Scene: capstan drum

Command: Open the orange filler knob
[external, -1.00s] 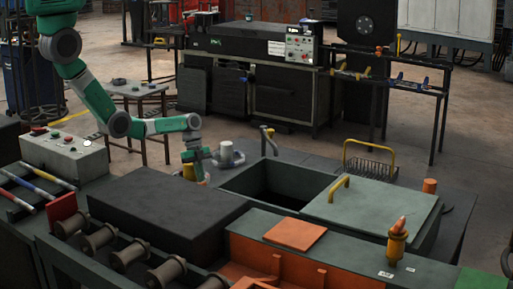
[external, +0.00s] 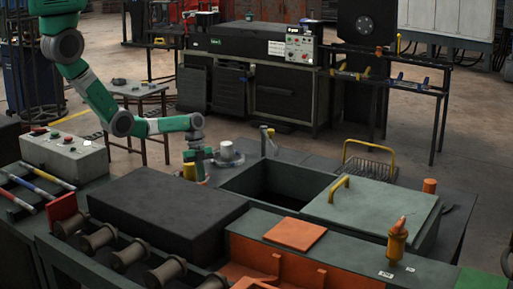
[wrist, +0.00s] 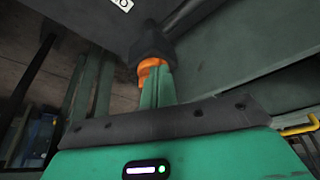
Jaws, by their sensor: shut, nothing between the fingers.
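An orange ring-shaped part (wrist: 150,67) shows in the wrist view under a dark rounded piece (wrist: 152,45); I take it for the filler knob. My gripper (wrist: 156,88) has its green fingers shut and empty, their tips right at the orange part. I cannot tell whether they touch it, and the fingers hide part of it. In the external view my gripper (external: 203,176) points down beside a yellow cylinder (external: 189,172), left of the open hatch. The orange part cannot be made out clearly there.
The dark open hatch (external: 265,188) lies right of my gripper, with a green lid (external: 375,215) beside it. A grey-white fitting (external: 227,151) stands close by. A large dark box (external: 165,205) lies in front. An orange cylinder (external: 429,186) stands far right.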

